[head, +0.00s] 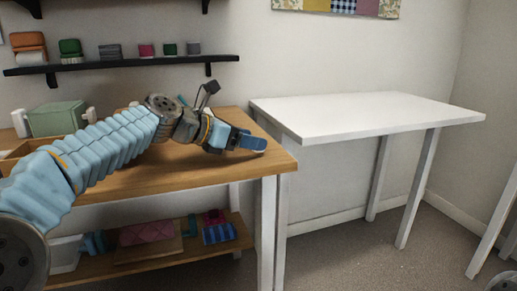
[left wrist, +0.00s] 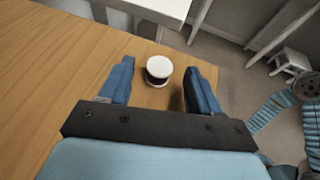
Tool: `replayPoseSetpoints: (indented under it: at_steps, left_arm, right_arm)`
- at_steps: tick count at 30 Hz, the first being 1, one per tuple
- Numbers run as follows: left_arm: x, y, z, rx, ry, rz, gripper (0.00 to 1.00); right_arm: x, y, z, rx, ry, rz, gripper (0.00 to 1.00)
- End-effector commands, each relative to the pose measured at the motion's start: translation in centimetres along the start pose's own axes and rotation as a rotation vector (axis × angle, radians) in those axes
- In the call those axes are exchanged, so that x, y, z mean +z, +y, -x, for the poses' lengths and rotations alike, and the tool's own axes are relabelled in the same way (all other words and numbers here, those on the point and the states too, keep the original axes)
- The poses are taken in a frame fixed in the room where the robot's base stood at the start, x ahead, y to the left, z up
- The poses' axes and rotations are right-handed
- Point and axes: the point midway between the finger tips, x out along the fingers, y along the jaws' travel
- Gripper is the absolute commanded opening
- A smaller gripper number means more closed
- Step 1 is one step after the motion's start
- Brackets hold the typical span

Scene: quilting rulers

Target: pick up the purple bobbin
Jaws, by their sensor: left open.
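The bobbin (left wrist: 158,71) shows in the left wrist view as a small upright spool with a white top and a dark purple band, standing on the wooden table near its edge. My left gripper (left wrist: 157,66) is open, with one blue finger on each side of the bobbin near the fingertips. Gaps show on both sides, so it does not appear gripped. In the head view my left gripper (head: 251,143) is low over the right end of the table, and I cannot make out the bobbin there. My right gripper is not in view.
The wooden table (head: 205,178) holds a green box (head: 57,119) at the left. A bare white table (head: 365,113) stands to its right. A wall shelf (head: 125,62) with several spools hangs above. A lower shelf (head: 150,257) holds folded fabrics.

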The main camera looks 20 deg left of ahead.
Motion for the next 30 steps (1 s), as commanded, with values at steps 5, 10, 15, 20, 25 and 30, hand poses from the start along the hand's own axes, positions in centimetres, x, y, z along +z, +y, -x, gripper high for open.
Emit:
replayPoseSetpoints:
  at_steps: [5, 10, 15, 20, 25, 30]
  left_arm:
    - [-0.04, 0.01, -1.72, 0.001, 0.0, 0.0, 0.63]
    - [0.0, 0.03, -1.77, 0.001, 0.0, 0.0, 0.63]
    - [-0.01, 0.03, -1.75, 0.001, 0.0, 0.0, 0.43]
    - [-0.02, 0.03, -1.74, 0.002, 0.0, 0.0, 0.18]
    - [-0.01, 0.03, -1.73, 0.002, 0.0, 0.0, 0.03]
    - [0.1, 0.03, -1.68, 0.002, 0.0, 0.0, 0.03]
  right_arm:
    - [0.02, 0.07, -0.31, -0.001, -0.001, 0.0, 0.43]
    - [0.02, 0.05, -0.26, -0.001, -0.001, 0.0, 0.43]
    - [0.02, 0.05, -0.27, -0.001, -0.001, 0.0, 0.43]
    - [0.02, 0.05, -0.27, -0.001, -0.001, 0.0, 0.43]
    - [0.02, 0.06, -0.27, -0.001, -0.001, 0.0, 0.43]
    - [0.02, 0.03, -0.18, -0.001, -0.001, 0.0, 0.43]
